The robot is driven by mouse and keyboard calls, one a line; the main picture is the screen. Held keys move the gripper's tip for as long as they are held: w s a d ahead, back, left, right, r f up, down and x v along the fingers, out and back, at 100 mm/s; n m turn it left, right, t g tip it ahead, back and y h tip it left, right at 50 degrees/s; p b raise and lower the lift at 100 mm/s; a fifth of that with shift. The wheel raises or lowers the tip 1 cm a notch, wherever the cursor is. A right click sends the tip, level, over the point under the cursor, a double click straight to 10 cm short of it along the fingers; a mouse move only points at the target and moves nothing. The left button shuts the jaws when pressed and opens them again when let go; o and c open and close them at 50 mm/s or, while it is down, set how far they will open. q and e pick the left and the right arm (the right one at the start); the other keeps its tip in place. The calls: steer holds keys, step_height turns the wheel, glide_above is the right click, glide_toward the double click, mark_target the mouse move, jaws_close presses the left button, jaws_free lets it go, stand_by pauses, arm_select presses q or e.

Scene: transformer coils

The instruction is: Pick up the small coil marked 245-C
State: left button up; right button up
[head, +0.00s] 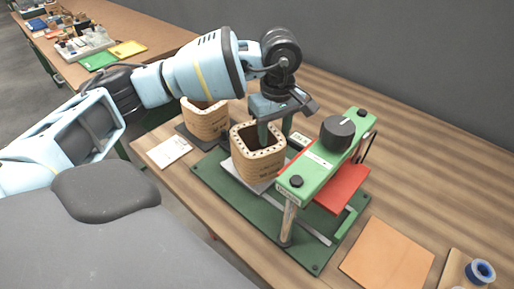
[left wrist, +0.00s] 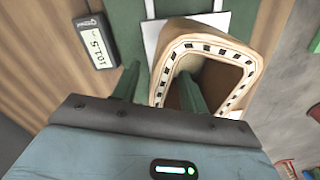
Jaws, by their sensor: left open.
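A tan, open-topped square coil (head: 258,168) with a ring of dark marks on its rim stands on a white plate on the green press base. It also shows in the left wrist view (left wrist: 223,47). A similar coil (head: 207,122) stands behind it to the left on a dark mat. Both have printing on their sides, too small to read as 245-C. My left gripper (head: 275,130) is open over the front coil. In the left wrist view its fingers (left wrist: 158,90) straddle the coil's wall, one in the opening and one outside. Contact cannot be told.
A green press frame (head: 318,162) with a black knob and red block (head: 342,188) stands close right of the front coil. A white card (head: 168,151) lies left. An orange-brown sheet (head: 388,254) and blue tape roll (head: 480,271) lie at front right.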

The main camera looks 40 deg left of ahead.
arm_select(q)
steer(key=shift+f, duration=0.6)
jaws_close()
steer(key=shift+r, duration=0.2)
steer(key=shift+r, duration=0.25)
steer(key=r, duration=0.1)
steer(key=s+r, duration=0.1)
steer(key=shift+r, duration=0.4)
steer(key=s+r+b, duration=0.1)
steer(key=s, duration=1.4)
steer(key=shift+a+r+b, duration=0.2)
steer(key=shift+a+b, duration=0.1)
